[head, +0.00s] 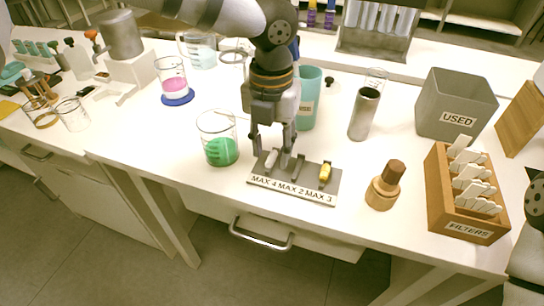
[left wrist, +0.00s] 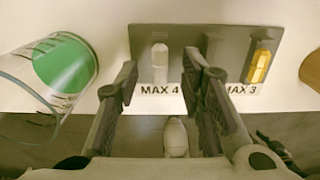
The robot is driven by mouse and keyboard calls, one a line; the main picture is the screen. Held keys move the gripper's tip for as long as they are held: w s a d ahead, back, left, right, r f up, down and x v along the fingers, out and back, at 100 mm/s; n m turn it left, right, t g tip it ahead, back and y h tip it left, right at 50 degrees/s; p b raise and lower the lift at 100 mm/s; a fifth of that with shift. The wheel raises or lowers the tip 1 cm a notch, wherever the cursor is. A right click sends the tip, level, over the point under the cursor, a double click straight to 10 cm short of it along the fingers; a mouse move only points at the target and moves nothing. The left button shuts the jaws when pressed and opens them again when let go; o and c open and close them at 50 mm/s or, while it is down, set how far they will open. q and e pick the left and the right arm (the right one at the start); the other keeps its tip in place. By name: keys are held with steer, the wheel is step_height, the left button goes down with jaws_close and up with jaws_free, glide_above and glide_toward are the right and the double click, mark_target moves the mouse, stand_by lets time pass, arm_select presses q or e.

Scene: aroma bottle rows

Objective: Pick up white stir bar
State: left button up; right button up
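The white stir bar (head: 271,159) stands at the MAX 4 slot of a grey labelled holder (head: 315,188). In the left wrist view the white stir bar (left wrist: 160,65) shows upright ahead of the fingers. My left gripper (head: 270,150) points down over the holder's left end. It also shows in the left wrist view (left wrist: 160,75), with its two fingers open and apart, and the bar appears between and beyond the tips. A pale rounded piece low between the fingers in that view cannot be identified.
A yellow stir bar (head: 325,172) stands at MAX 3. A beaker of green liquid (head: 220,148) stands close left of the holder. A teal cup (head: 308,100) is behind my gripper.

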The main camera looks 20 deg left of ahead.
arm_select(q)
steer(key=shift+f, duration=0.45)
jaws_close()
